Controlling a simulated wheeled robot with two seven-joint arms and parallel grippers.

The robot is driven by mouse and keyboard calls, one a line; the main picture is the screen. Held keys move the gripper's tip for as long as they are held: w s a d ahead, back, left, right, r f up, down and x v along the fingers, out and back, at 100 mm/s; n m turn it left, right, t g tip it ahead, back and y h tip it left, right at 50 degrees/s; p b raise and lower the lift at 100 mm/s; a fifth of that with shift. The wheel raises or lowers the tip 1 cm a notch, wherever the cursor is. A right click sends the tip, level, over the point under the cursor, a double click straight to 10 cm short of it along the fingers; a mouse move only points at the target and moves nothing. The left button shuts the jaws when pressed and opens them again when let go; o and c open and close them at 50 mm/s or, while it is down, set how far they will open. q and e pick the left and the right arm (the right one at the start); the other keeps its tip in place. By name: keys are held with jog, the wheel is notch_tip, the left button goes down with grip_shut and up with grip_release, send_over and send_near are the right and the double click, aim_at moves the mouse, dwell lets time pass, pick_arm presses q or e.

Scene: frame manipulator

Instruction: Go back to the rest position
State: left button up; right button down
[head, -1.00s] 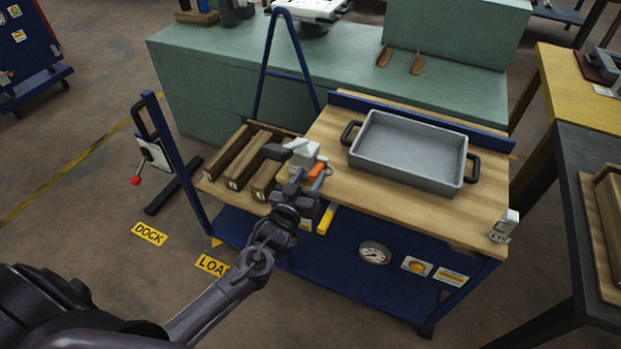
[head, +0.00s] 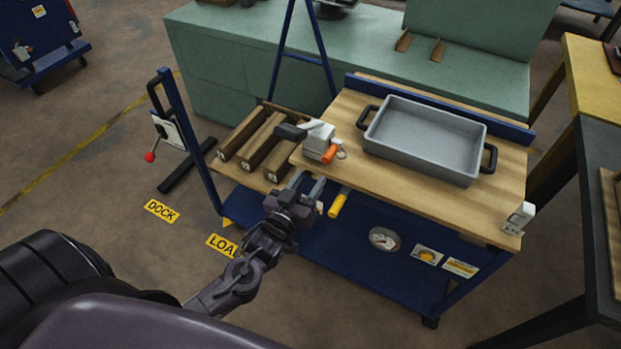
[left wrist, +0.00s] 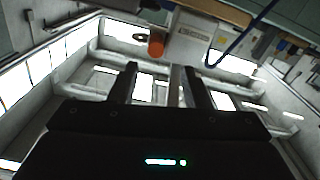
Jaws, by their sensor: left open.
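My left gripper (head: 308,186) is open and empty in the head view, in front of the cart's near edge at the slotted left end. In the left wrist view its two dark fingers (left wrist: 160,82) stand apart with nothing between them. A light grey device with a black handle and an orange part (head: 318,141) rests on the cart top just beyond the gripper, apart from it. The device's orange part also shows in the left wrist view (left wrist: 156,46). My right gripper is in neither view.
The wooden-topped blue cart (head: 440,205) carries a grey tray (head: 425,138) with black handles. A yellow handle (head: 339,204) sticks out at the cart's front, close to my gripper. A green bench (head: 215,60) stands behind. Open floor lies at the front left.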

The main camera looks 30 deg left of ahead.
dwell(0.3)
pick_arm(q)
jog(key=s+a+f+m+g+y, duration=0.1)
jog(key=s+f+g, duration=0.4)
jog(key=f, duration=1)
jog(key=s+a+f+m+g, duration=0.1)
jog(key=s+f+g, duration=0.2)
jog(key=s+f, duration=0.85)
jog(key=s+d+f+m+g, duration=0.1)
jog(key=s+f+g, duration=0.8)
jog(key=s+f, duration=1.2)
jog(key=shift+s+d+m, duration=0.4)
jog(key=shift+s+m, duration=0.3)
jog(key=shift+s, duration=0.5)
